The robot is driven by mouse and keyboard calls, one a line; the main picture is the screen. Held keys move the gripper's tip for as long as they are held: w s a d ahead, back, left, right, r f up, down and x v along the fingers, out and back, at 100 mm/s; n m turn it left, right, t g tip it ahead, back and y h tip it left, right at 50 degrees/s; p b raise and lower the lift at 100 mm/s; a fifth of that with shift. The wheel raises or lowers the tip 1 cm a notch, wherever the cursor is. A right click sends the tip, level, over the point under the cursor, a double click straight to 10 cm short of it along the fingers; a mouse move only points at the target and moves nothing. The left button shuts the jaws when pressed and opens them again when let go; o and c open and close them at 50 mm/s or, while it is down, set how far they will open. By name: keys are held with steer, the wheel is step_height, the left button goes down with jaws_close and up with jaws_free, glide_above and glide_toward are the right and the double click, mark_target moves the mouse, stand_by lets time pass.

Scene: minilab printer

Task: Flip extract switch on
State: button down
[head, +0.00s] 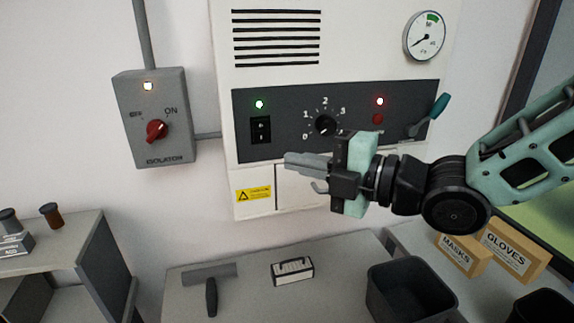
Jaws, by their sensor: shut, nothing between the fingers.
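A black rocker switch (260,129) sits on the dark control panel (285,145) of the white wall unit (365,45). A lit green lamp (259,104) is just above it. I cannot read an "extract" label on the panel, nor tell which way the rocker is tipped. My gripper (290,162) is shut and empty, its fingers pointing left. In the picture the fingertips are below and right of the rocker, near the panel's lower edge, apart from the switch. Their depth from the panel is hard to tell.
A dial (326,124), a lit red lamp (379,101) and a teal-handled lever (432,113) share the panel. A grey isolator box (175,90) with a red knob (156,131) is at left. Below, a bench (240,300) holds a dark bin (410,290) and small items.

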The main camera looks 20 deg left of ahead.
steer(key=b+v, duration=0.1)
steer(key=v, duration=0.5)
steer(key=shift+d+f+b, duration=0.25)
steer(key=shift+f+b, duration=0.1)
steer(key=shift+f, duration=0.15)
steer(key=shift+f, duration=0.1)
steer(key=d+f+m+t+h, duration=0.2)
steer(key=d+f+m+h, duration=0.5)
steer(key=f+m+h, duration=0.5)
steer(key=s+d+f+m+g+h, duration=0.1)
steer(key=s+d+m+g+h, duration=0.1)
steer(key=s+d+m, duration=0.3)
steer(key=s+d+f+m+g+h, duration=0.1)
steer(key=s+d+m, duration=0.4)
steer(key=s, duration=0.6)
steer(key=m+g+h+b, duration=0.1)
steer(key=m+g, duration=0.1)
steer(key=shift+s+d+m+g, duration=0.35)
steer(key=shift+d+m+g, duration=0.05)
steer(key=c, duration=2.1)
jaws_free()
steer(key=shift+c, duration=0.2)
